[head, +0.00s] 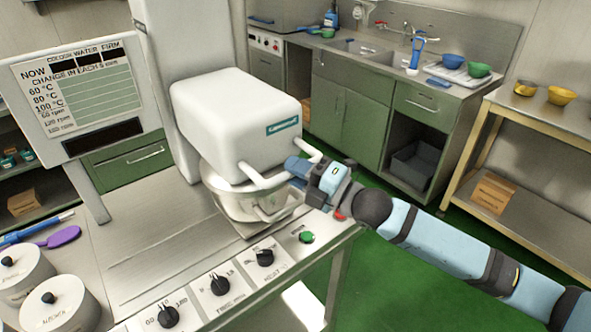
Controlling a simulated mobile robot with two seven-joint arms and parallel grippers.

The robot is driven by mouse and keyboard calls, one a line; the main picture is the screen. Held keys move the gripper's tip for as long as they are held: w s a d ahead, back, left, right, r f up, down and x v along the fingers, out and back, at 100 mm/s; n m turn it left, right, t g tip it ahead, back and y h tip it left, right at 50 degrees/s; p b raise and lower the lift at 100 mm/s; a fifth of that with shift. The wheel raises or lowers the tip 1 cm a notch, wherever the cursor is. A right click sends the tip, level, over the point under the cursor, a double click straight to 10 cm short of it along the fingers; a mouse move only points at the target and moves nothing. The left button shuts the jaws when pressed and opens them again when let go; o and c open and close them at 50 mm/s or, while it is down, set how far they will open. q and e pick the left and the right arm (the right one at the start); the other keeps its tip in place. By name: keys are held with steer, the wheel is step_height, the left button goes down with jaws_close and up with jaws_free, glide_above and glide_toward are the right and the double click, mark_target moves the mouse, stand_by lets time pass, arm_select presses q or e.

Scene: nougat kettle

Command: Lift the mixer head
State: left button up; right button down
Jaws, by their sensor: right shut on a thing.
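The white mixer head (232,118) is a rounded box with a green label, joined to a tall white column on the left. A white bar handle (264,179) sticks out from its front. The head sits low, right over the steel bowl (228,203). My right gripper (297,168) comes in from the right and is shut on the handle, and its fingers hide part of the bar. My left gripper is out of view.
The steel worktop (150,225) has several black knobs and a green button (306,237) along its front. A sign panel (85,95) stands at left. Lidded pots (62,308) stand at the near left corner. A wooden-edged shelf table (545,118) stands at right beyond green floor.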

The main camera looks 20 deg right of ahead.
step_height(320, 180, up, 17)
steer(key=p, duration=1)
steer(key=shift+f+p, duration=0.15)
steer(key=shift+p, duration=0.25)
steer(key=c, duration=1.1)
jaws_free()
steer(key=shift+f, duration=0.1)
steer(key=shift+b+v, duration=2.5)
steer(key=shift+v, duration=4.4)
